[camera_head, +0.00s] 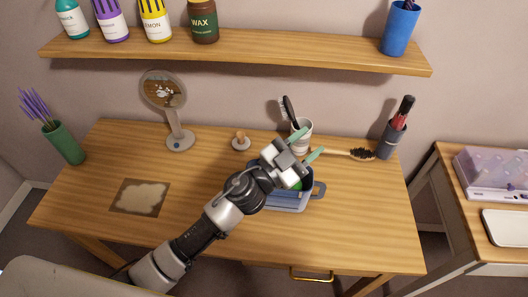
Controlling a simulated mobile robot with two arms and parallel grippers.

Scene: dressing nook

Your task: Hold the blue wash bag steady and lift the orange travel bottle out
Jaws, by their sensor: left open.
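The blue wash bag (290,204) stands on the wooden table, right of the middle, with a loop handle on its right side. My left gripper (307,145) is over the bag and its far edge, with its two green fingertips spread apart and nothing between them. My left arm and wrist cover much of the bag's opening. A bit of something green (298,186) shows inside the bag. I cannot see the orange travel bottle; the part of the bag behind my wrist is hidden. My right gripper is not in view.
Behind the bag stand a white cup (302,127) with a brush and a dark holder (388,141). A wooden hairbrush (352,152) lies between them. A round mirror (163,90) and green vase (63,143) stand left. A shelf (250,47) overhangs the back. The table's right front is clear.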

